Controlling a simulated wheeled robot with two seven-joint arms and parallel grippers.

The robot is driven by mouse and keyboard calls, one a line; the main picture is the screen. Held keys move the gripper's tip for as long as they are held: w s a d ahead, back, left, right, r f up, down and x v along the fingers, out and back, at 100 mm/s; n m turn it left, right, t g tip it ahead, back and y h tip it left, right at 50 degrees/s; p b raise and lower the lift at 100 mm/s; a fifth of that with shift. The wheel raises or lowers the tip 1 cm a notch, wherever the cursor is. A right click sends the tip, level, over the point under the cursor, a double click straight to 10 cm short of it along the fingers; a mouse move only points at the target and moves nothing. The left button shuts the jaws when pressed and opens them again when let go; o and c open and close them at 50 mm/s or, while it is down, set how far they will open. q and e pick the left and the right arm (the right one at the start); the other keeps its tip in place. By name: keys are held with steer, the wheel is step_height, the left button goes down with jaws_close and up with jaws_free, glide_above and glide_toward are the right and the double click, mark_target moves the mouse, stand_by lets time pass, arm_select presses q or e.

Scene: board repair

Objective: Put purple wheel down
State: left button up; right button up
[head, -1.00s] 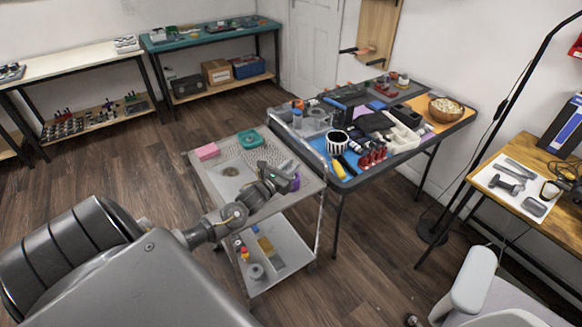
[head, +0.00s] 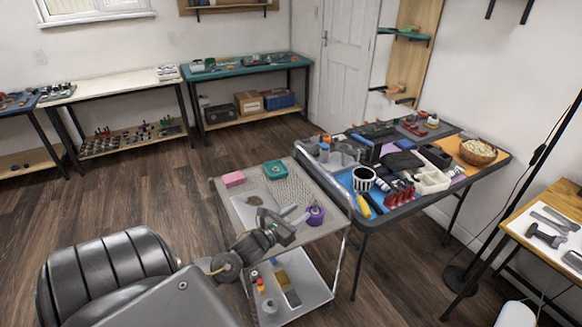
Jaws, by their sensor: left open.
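The purple wheel (head: 315,214) sits on the top shelf of the grey metal cart (head: 243,210), near its right edge. My left gripper (head: 292,215) is over the cart top, just left of the wheel. Its jaws are open and appear apart from the wheel, though the small gap is hard to judge. My right gripper is not in view.
A pink block (head: 233,179) and a teal box (head: 275,169) sit at the cart's far side. A crowded work table (head: 372,229) stands close to the cart's right, with a striped cup (head: 364,179) near its edge. Open floor lies left of the cart.

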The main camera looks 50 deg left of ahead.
arm_select(q)
steer(key=shift+s, duration=1.4)
steer(key=d+f+n+g, duration=0.2)
steer(key=d+f+n, duration=0.5)
steer(key=d+n, duration=0.6)
steer(key=s+a+f+n+g, duration=0.1)
steer(key=s+f+n+g, duration=0.35)
steer(key=f, duration=0.75)
steer(key=s+f+n+g, duration=0.2)
steer(key=s+f+n, duration=0.45)
steer(key=f, duration=0.55)
steer(key=s+d+f+n+g, duration=0.2)
steer(key=s+f, duration=0.4)
steer(key=s, duration=0.4)
steer(key=s+d+f+n+g, duration=0.2)
steer(key=s+f+n+g, duration=0.1)
steer(key=s+f, duration=0.4)
steer(key=s+d+f+n+g, duration=0.2)
steer(key=s+f, duration=0.4)
steer(key=s, duration=0.7)
steer(key=shift+d+f+n+g+h, duration=0.15)
steer(key=shift+n+g+h, duration=0.15)
steer(key=shift+n+g, duration=0.65)
